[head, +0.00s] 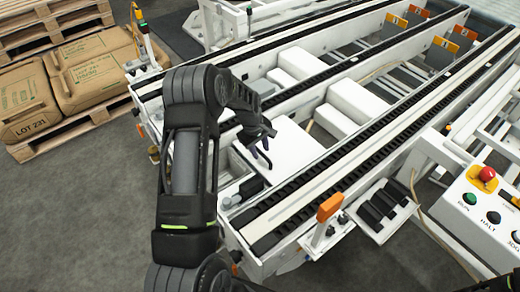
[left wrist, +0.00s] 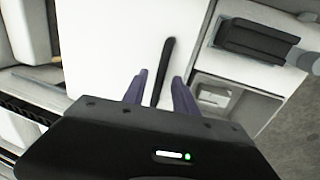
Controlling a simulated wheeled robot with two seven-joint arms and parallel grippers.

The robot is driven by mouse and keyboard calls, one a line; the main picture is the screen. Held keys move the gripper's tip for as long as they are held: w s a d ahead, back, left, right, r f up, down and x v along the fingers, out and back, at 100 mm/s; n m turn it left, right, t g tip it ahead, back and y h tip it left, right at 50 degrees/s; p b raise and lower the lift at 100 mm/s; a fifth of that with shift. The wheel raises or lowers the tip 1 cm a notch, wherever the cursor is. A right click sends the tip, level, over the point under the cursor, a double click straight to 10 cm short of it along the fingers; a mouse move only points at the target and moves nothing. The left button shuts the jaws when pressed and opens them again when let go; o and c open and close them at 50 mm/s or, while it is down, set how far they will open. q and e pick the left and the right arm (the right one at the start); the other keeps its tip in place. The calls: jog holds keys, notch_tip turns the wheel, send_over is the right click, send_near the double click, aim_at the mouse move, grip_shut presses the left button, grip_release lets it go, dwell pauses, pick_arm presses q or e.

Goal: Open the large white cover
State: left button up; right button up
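The large white cover (head: 297,152) is a flat white panel lying in the near end of the conveyor frame. It fills much of the left wrist view (left wrist: 105,40). A thin black handle (left wrist: 163,72) stands out against it there. My left gripper (head: 262,150) is over the cover's left part in the head view. In the left wrist view its two purple fingers (left wrist: 158,85) are apart, one on each side of the handle, with gaps visible. I cannot tell how deep the handle sits between them. The cover looks closed. My right gripper does not show.
A control panel (head: 490,215) with a red button stands at the right. An orange-tipped lever (head: 330,207) is at the conveyor's near end. Smaller white blocks (head: 357,100) sit between the rails. Sacks on a pallet (head: 90,70) stand at the left. Grey floor is clear at lower left.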

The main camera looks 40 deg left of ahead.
pick_arm(q)
jog(key=shift+c, duration=0.3)
grip_shut()
dwell(1.1)
